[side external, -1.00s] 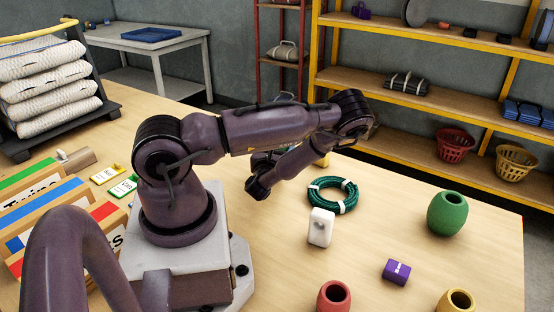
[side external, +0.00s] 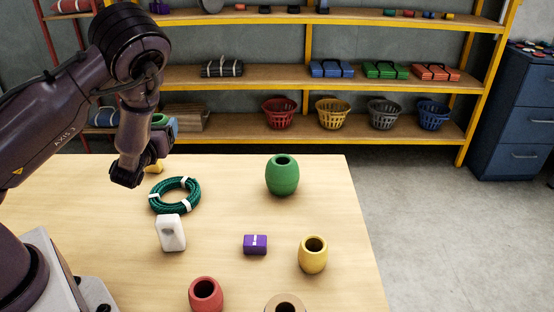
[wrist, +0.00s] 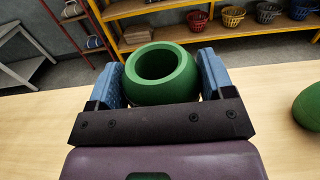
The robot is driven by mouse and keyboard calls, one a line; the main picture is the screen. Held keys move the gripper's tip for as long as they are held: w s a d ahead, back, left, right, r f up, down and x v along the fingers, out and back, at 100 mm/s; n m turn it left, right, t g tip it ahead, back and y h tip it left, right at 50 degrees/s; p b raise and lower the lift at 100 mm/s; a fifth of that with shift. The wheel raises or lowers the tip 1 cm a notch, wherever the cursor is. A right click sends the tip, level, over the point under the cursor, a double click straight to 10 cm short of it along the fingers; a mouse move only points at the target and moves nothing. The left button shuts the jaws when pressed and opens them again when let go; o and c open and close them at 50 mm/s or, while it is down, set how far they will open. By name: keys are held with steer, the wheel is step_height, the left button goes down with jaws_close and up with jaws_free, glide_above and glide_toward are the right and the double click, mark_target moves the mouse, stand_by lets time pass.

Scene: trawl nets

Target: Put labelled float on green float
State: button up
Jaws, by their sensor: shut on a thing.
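My gripper (wrist: 162,85) is shut on a green barrel-shaped float (wrist: 165,70), held between two blue finger pads with its open end showing. In the side external view my gripper (side external: 162,135) is at the left, above the far part of the table, and only a bit of the held float (side external: 159,119) shows. No label is visible on it from here. Another green float (side external: 282,176) stands upright on the table, to the right of my gripper and apart from it. It also shows at the right edge of the wrist view (wrist: 309,108).
A green rope coil (side external: 175,195), white block (side external: 170,233), purple block (side external: 255,244), yellow float (side external: 313,256), red float (side external: 206,295) and tan float (side external: 285,304) sit nearer on the table (side external: 345,225). Shelves with baskets stand behind. Table is clear around the standing green float.

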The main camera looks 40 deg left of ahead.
steer(key=w+d+r+m+t+h, duration=0.1)
steer(key=w+d+r, duration=0.2)
steer(key=d, duration=0.3)
steer(key=w+d+r+m+t+h, duration=0.1)
steer(key=w+d+r+h, duration=0.15)
steer(key=d, duration=0.45)
steer(key=w+d+r+m+t+h, duration=0.1)
steer(key=w+d+r, duration=0.2)
steer(key=d, duration=0.3)
glide_above(282, 160)
steer(key=shift+y, duration=0.25)
steer(key=f, duration=0.9)
steer(key=shift+s+f, duration=0.35)
steer(key=shift+f, duration=0.05)
steer(key=shift+w+f, duration=0.15)
steer(key=shift+f, duration=0.8)
steer(key=shift+w+f, duration=0.15)
steer(key=shift+f, duration=0.75)
steer(key=shift+f, duration=0.1)
steer(key=o, duration=0.9)
steer(key=shift+o, duration=0.2)
